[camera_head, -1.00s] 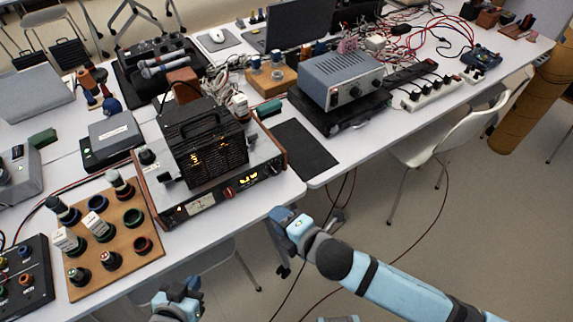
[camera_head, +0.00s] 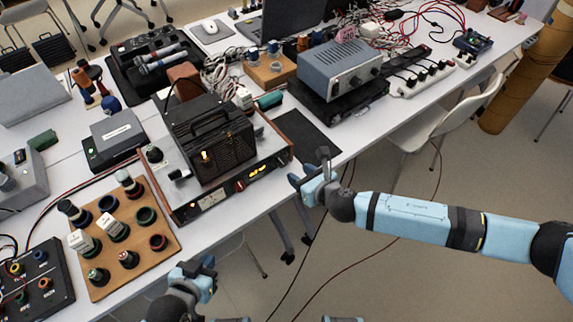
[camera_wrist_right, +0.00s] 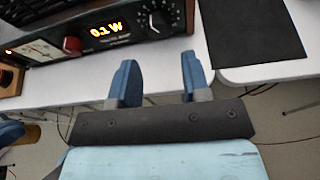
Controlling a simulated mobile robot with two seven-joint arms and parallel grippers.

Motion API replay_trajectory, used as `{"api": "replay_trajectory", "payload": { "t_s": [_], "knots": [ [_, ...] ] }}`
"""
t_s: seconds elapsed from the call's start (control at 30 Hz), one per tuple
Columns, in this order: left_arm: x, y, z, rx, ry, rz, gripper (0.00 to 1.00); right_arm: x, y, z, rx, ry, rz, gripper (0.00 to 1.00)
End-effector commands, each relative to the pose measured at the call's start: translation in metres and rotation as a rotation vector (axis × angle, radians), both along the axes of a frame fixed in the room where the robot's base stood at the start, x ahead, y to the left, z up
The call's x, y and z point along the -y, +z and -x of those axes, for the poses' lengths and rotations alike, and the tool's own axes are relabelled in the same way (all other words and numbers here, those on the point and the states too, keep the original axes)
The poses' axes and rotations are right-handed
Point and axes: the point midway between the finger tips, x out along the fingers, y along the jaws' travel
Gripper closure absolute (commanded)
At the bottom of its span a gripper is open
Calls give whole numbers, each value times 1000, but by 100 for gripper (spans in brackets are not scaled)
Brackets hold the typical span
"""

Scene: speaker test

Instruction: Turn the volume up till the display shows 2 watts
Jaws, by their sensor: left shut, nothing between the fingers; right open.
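An amplifier with wooden side panels (camera_head: 277,138) stands near the table's front edge. Its lit yellow display (camera_head: 257,172) reads 0.1 W in the right wrist view (camera_wrist_right: 106,30). A red knob (camera_wrist_right: 72,45) is left of the display. My right gripper (camera_head: 308,169) is open and empty, just off the table edge in front of the amplifier's right end; its blue fingers (camera_wrist_right: 158,70) point toward the panel, apart from it. My left gripper (camera_head: 207,268) is shut and empty, lower left, off the table.
A black radio-like box (camera_head: 212,135) sits on the amplifier. A wooden board with several knobs and jars (camera_head: 170,245) is on its left. A dark mat (camera_head: 305,132) lies to the right, beside a grey-blue device (camera_head: 340,68). A white chair (camera_head: 450,125) stands beyond the table edge.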

Motion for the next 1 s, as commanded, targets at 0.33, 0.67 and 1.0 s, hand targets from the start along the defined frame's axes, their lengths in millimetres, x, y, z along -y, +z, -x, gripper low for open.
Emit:
{"api": "replay_trajectory", "payload": {
  "t_s": [0.33, 0.67, 1.0],
  "knots": [
    [0, -5, -1, -7, 2, 4, 100, -34, -24, -45, -1, -1, -1, 56],
    [0, -3, -3, -3, 4, 5, 100, -40, -28, -53, -2, -2, -1, 56],
    [-1, -5, -2, -5, 4, 5, 100, -40, -27, -53, -1, -2, -2, 91]
  ]
}}
